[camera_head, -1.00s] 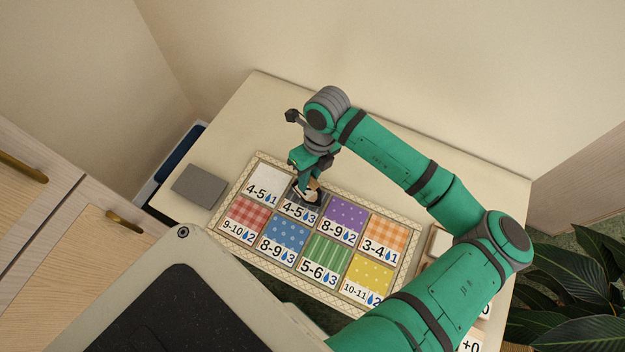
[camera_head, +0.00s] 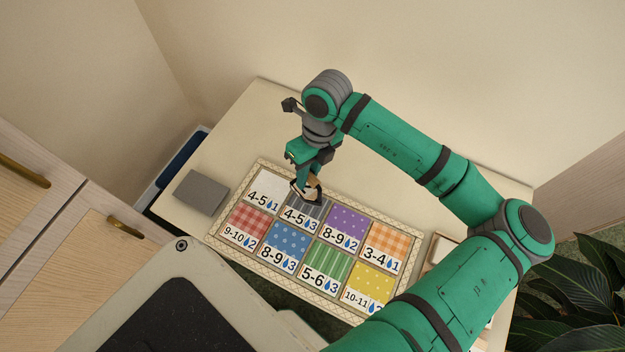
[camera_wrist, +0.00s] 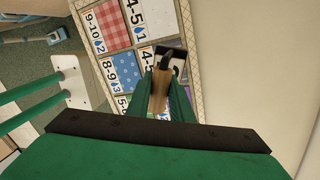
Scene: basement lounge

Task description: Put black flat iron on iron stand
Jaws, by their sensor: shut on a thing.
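The black flat iron (camera_head: 311,196) with a tan handle is in my gripper (camera_head: 308,172), above the grey striped square marked 4-5 on the patterned board. In the wrist view the iron (camera_wrist: 176,58) hangs beyond the gripper (camera_wrist: 160,108), whose fingers close on its tan handle. I cannot tell the exact gap between iron and board. A flat grey slab (camera_head: 201,192), which may be the iron stand, lies on the table to the left of the board. It is empty.
The board (camera_head: 233,254) carries several coloured, numbered squares. The cream table (camera_head: 262,120) is clear behind it. Light wooden blocks or trays (camera_head: 441,247) lie at the right, partly hidden by my arm. A wall rises behind the table.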

